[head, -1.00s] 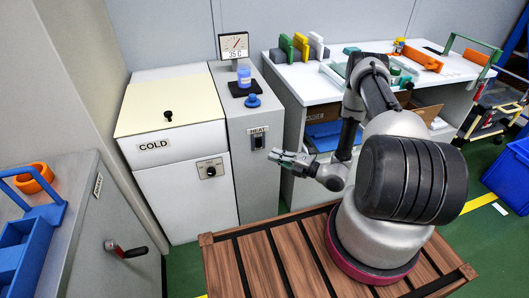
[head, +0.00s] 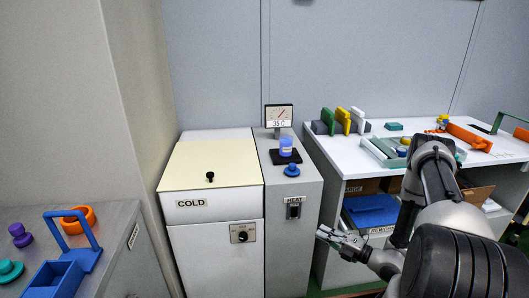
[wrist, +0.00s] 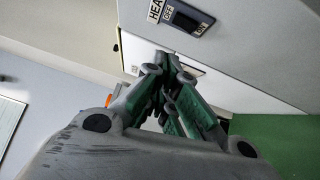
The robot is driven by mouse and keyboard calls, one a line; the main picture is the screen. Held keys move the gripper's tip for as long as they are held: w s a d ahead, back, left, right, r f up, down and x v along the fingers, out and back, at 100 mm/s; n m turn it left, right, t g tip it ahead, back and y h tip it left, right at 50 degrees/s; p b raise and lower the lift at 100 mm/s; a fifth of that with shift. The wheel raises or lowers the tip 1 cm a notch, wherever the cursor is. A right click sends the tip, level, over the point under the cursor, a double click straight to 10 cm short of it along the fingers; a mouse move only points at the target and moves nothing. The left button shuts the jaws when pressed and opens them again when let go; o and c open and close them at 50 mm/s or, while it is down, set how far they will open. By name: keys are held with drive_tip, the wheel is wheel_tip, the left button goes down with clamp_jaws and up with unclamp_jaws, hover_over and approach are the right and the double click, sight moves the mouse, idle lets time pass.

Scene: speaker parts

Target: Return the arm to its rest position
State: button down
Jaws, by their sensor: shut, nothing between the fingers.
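My gripper (head: 326,233) is at the end of my folded arm, in front of the grey HEAT cabinet (head: 293,250) and to the right of its switch. It holds nothing. In the wrist view my gripper (wrist: 166,62) has its fingers together at the tips, pointing toward the cabinet front. The HEAT switch (wrist: 187,20) shows above and to the right of the fingertips there, apart from them. My arm (head: 440,190) bends down from the right side of the head view.
A white COLD box (head: 212,205) stands left of the HEAT cabinet, which carries a blue container (head: 286,146), a blue knob (head: 291,170) and a dial gauge (head: 279,115). A white workbench (head: 345,150) with parts stands behind my arm. A blue carrier (head: 55,280) is at left.

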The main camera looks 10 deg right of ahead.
drive_tip(key=s+a+f+n+g+y, duration=0.1)
drive_tip(key=s+a+n+g+y, duration=0.2)
drive_tip(key=s+n, duration=0.35)
drive_tip(key=s+d+r+n+g+h, duration=0.1)
drive_tip(key=s+d+r+n+g, duration=0.1)
drive_tip(key=s+r+n+g, duration=1.1)
drive_tip(key=s+d+r+n+h, duration=0.1)
drive_tip(key=d+r+n+h, duration=0.3)
drive_tip(key=r+n+h, duration=0.35)
drive_tip(key=s+d+r+n+h, duration=0.1)
drive_tip(key=d+r+n+h, duration=0.35)
drive_tip(key=r+n, duration=0.5)
wheel_tip(320, 180, up, 15)
drive_tip(key=s+a+n+t+h, duration=0.1)
drive_tip(key=s+n+t+h, duration=0.2)
drive_tip(key=n+t, duration=0.4)
drive_tip(key=shift+a+t, duration=0.25)
drive_tip(key=shift+t, duration=0.05)
